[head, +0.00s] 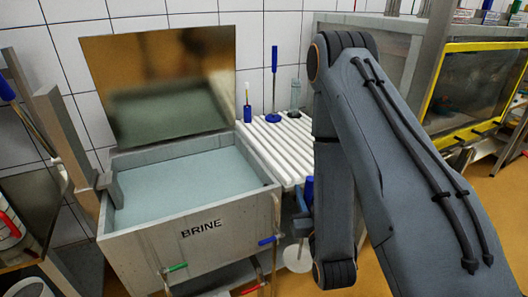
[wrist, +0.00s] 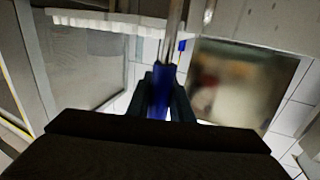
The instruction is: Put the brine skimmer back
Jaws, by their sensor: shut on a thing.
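My gripper (head: 304,215) is shut on the blue handle of the brine skimmer (wrist: 162,90). In the wrist view the blue handle lies between both fingers and a metal rod runs on from it. In the head view the blue handle top (head: 309,188) shows beside my arm, and a pale round disc (head: 297,259) hangs below the gripper, apparently the skimmer's head. My arm hides part of it. The grey brine tank (head: 203,240), marked BRINE, stands left of the gripper. Its lid (head: 165,85) is up and pale liquid fills it.
Green (head: 177,267) and blue (head: 268,240) handles show at the tank's front. A white slatted board (head: 275,145) behind the gripper bears a tall blue-handled tool (head: 274,70) and a small blue holder (head: 247,113). A yellow-framed case (head: 470,90) stands at right.

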